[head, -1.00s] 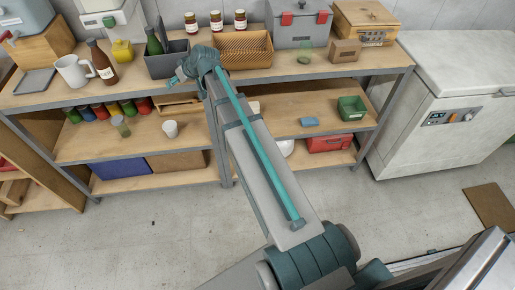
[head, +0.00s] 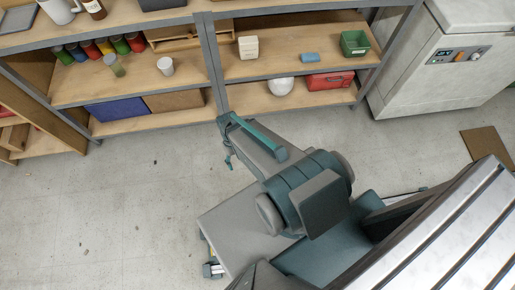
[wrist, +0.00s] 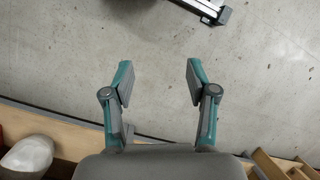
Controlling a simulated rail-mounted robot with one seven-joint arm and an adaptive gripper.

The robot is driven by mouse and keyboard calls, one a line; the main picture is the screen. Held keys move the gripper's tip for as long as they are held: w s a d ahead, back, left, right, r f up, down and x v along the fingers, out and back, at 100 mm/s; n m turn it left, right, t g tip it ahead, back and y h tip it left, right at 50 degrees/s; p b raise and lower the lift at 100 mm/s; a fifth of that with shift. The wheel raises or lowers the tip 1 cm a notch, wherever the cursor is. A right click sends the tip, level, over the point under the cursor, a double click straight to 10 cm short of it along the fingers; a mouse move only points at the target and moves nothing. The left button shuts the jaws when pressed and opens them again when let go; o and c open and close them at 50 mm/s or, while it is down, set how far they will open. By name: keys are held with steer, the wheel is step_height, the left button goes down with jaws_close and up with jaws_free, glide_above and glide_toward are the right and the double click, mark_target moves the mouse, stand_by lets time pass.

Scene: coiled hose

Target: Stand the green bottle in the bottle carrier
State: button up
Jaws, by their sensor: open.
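My gripper (wrist: 160,78) is open in the wrist view, with nothing between its two fingers and bare floor beyond them. In the head view my arm is folded back, with its end over the floor in front of the shelf unit. The green bottle and the bottle carrier are in neither current view; the upper part of the top shelf is cut off by the head view's upper edge.
The shelf unit (head: 185,23) spans the back. A red case (head: 329,80) lies lower. A white appliance (head: 430,80) stands right. The floor (head: 120,215) is clear at left.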

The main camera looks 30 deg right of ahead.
steer(key=s+d+f+g+h, duration=0.1)
steer(key=s+f+g, duration=0.1)
steer(key=s, duration=1.2)
steer(key=shift+f+g, duration=0.15)
steer(key=shift+g, duration=0.35)
